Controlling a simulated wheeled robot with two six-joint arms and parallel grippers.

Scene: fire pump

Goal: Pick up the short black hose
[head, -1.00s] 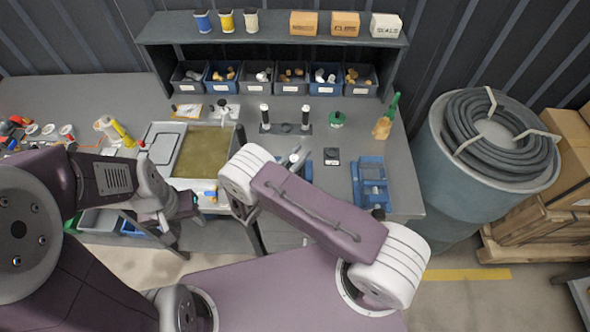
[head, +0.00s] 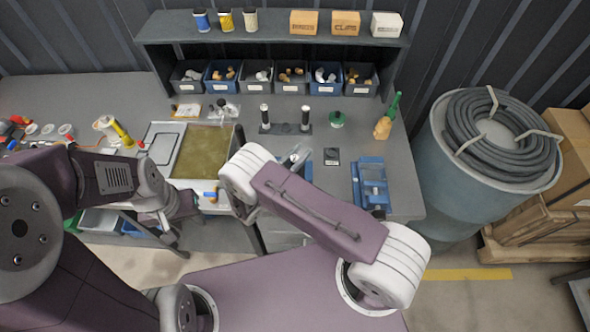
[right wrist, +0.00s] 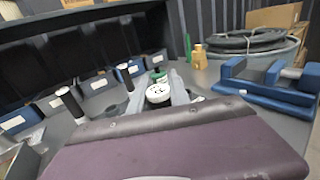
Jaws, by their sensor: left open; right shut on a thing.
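Two short black upright cylinders with white tops (head: 264,117) (head: 305,119) stand on a dark base at the middle of the bench; I cannot tell whether either is the short black hose. They also show in the right wrist view (right wrist: 70,102). My right gripper (head: 297,156) is in front of them, over the bench's front part. In the right wrist view its grey fingers are shut on a round white-faced thing (right wrist: 158,93), whose body is mostly hidden. My left gripper (head: 184,207) is open at the bench's front left, its fingertips hardly visible.
A blue vice-like fixture (head: 371,184) stands right of my right gripper. A green-topped bottle (head: 386,118) is behind it. A tray (head: 203,152) lies left. A drum (head: 440,165) with a coiled hose (head: 466,125) stands right.

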